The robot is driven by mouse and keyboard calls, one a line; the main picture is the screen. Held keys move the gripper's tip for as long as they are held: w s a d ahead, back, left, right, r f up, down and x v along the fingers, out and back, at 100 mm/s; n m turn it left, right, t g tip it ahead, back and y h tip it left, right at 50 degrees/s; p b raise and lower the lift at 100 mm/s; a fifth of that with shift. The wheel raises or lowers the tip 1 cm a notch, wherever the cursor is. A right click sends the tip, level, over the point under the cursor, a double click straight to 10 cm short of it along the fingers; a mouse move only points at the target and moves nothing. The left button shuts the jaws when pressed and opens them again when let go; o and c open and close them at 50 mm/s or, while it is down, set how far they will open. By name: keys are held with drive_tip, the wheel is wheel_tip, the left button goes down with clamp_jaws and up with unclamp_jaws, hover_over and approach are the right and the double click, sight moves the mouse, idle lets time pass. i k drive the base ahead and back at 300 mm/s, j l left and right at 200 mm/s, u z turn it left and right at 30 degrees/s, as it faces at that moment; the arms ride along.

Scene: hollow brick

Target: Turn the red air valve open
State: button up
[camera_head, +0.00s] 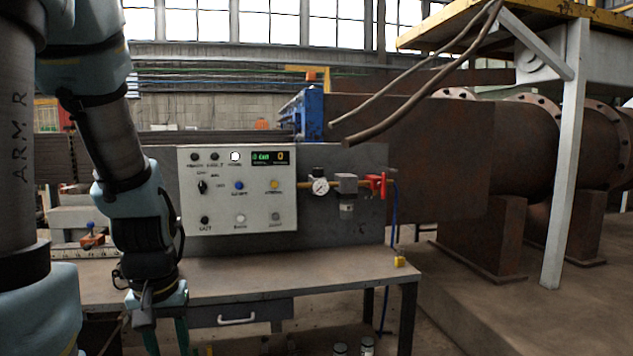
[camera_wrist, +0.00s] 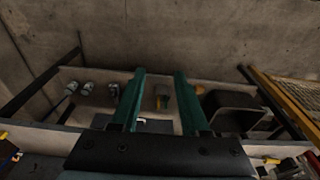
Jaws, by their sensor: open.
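The red air valve (camera_head: 377,184) is at the right end of a brass air line on the grey panel behind the bench in the head view. A round gauge (camera_head: 320,186) and a grey regulator block (camera_head: 346,183) sit on the line to its left. My gripper (camera_head: 166,343) hangs at the lower left in front of the bench, well away from the valve, its fingertips cut off by the frame edge. In the wrist view my gripper (camera_wrist: 160,78) shows two green fingers apart with nothing held between them.
A control box (camera_head: 238,188) with buttons and a lit display stands left of the air line. The bench (camera_head: 330,274) has clear space below the valve. A blue hose (camera_head: 391,225) hangs to the valve's right. Several small items lie below in the wrist view.

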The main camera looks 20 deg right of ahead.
sight(382, 185)
drive_tip(key=l+u, duration=0.25)
drive_tip(key=l, duration=0.15)
drive_tip(key=k+l+u, duration=0.2)
drive_tip(key=l, duration=0.2)
drive_tip(key=l+u, duration=0.25)
drive_tip(key=l, duration=0.15)
drive_tip(key=k+l+u, duration=0.45)
drive_tip(key=l, duration=0.25)
drive_tip(key=i, duration=0.05)
